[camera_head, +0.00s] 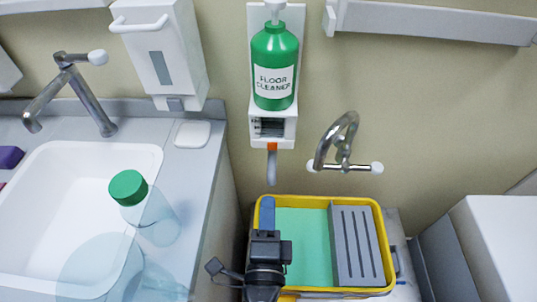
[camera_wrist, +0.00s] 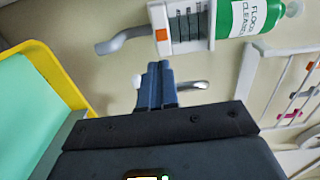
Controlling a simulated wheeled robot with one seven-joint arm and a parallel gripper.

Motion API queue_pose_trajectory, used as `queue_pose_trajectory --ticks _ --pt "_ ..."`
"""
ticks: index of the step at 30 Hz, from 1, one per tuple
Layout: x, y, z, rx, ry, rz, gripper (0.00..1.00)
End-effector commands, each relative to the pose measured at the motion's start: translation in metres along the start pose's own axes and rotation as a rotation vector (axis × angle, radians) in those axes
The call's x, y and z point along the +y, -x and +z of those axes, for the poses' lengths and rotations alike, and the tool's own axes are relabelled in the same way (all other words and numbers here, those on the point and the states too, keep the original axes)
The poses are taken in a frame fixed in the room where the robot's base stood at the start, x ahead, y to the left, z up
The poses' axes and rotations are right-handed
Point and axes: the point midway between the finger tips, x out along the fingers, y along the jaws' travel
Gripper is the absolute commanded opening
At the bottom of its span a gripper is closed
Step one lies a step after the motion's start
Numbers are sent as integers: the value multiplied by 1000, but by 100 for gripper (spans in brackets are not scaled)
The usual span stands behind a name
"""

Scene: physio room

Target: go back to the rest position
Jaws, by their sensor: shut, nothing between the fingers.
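My gripper (camera_head: 267,203) is near the bottom centre of the head view, over the left part of a yellow-rimmed bucket (camera_head: 376,222). Its blue-grey fingers point toward the wall. In the wrist view the fingers (camera_wrist: 157,72) are together with nothing between them. A wall tap (camera_head: 344,140) is to the right of and beyond the gripper; in the wrist view it is partly hidden behind the fingers. My forearm hides part of the bucket's left and near side.
A green floor cleaner bottle (camera_head: 274,65) sits in a wall dispenser with a grey spout (camera_head: 272,165) above the bucket. At left are a white sink (camera_head: 70,190), a metal faucet (camera_head: 85,95) and a clear green-capped bottle (camera_head: 128,188). A white box (camera_head: 500,240) stands at right.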

Motion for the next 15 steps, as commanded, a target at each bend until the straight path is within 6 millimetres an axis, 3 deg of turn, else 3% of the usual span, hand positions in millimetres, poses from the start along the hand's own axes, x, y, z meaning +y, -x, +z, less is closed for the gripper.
queue_pose_trajectory --ticks 5,8,11,15 --pt "0 0 -1 1 3 -1 0" --pt "0 5 -13 6 30 -13 0" --pt "-4 19 -41 15 104 -45 0" --pt "-15 52 -91 22 277 -99 0"
